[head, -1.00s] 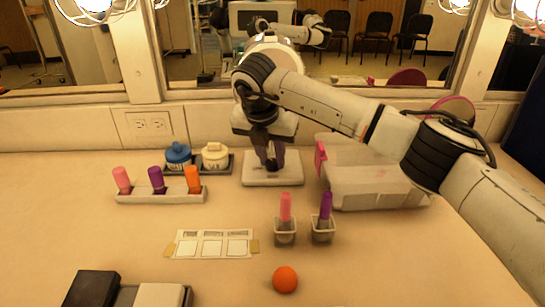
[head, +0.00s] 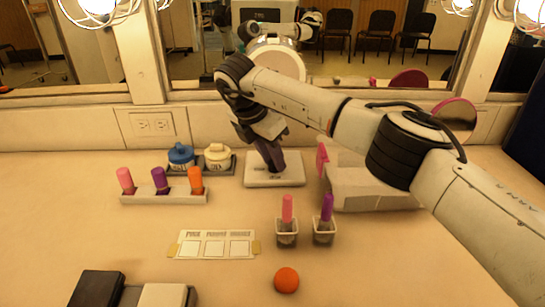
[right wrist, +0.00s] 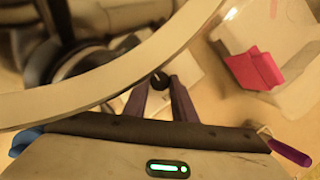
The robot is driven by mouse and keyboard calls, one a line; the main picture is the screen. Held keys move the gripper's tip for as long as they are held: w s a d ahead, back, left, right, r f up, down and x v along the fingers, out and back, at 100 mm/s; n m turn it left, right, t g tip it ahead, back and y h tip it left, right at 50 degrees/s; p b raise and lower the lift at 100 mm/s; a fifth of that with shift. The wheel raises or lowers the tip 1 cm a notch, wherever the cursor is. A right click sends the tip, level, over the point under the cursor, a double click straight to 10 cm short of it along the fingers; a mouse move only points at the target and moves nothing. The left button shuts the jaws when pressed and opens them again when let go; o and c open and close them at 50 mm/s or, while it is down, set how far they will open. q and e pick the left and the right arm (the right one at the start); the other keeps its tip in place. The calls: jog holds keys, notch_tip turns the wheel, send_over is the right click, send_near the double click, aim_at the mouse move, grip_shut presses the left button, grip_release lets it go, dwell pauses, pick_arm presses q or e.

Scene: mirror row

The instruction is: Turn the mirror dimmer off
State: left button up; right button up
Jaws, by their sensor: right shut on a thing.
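The mirror dimmer is a white base plate (head: 290,178) on the counter below the wall mirror, with a small dark knob that shows in the right wrist view (right wrist: 160,79). My right gripper (head: 274,168) is over the plate, tilted, with its fingertips low at the knob. In the right wrist view the two purple-grey fingers (right wrist: 162,83) stand on either side of the knob, shut on it. In the head view the fingers hide the knob, so its marking cannot be read. My left gripper is not in view.
A tray of markers (head: 165,196), jars and two small cups (head: 287,239) stand nearby. An orange ball (head: 286,280) lies in front.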

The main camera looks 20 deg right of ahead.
jog(key=o, duration=1)
jog(key=shift+o, duration=0.2)
jog(key=v, duration=1)
jog(key=shift+r+p, duration=0.2)
jog(key=shift+p, duration=0.2)
